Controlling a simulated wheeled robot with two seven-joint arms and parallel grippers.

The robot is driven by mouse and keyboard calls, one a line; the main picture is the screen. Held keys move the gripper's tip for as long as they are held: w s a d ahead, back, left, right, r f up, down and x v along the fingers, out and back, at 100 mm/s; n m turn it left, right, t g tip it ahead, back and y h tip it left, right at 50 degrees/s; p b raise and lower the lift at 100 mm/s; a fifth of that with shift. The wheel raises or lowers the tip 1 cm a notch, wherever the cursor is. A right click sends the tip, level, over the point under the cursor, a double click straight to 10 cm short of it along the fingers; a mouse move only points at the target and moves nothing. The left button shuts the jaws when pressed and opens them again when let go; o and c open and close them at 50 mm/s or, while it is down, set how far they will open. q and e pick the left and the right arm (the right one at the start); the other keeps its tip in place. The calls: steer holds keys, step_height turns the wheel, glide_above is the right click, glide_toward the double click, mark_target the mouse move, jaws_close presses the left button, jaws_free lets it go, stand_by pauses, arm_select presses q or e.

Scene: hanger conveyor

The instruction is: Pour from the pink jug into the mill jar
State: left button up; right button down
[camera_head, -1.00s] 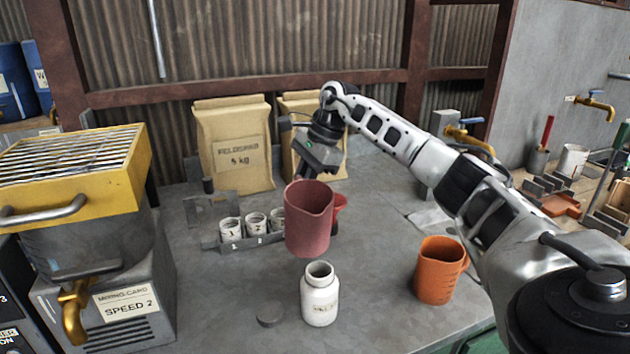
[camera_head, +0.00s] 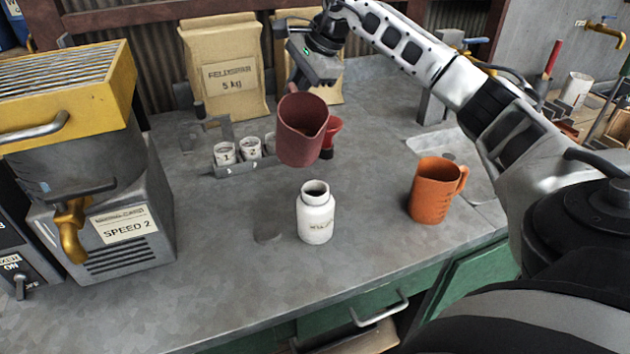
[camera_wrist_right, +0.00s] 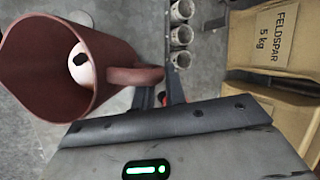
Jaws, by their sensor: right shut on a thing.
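My right gripper (camera_wrist_right: 158,94) is shut on the handle of the jug (camera_wrist_right: 45,88). In the head view the jug partly hides its fingers. The mill jar (camera_head: 316,217) is white, open at the top and upright on the bench. In the wrist view a white round shape with a dark spot shows within the jug's outline. My left gripper is not in view.
An orange jug (camera_head: 431,192) stands right of the jar. A grey disc (camera_head: 267,236) lies left of it. Feldspar bags (camera_head: 225,70) stand at the back. The bench front is clear.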

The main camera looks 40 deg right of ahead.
steer(key=shift+r, duration=0.2)
steer(key=shift+b, duration=0.5)
steer(key=shift+s+a+r+t+h+b, duration=0.1)
steer(key=shift+r+t+h+b, duration=0.25)
steer(key=shift+t+b, duration=0.25)
steer(key=shift+s+r+n+t+b, duration=0.25)
steer(key=shift+t+b, duration=0.35)
steer(key=shift+b, duration=0.75)
steer(key=shift+f, duration=0.1)
stand_by(0.3)
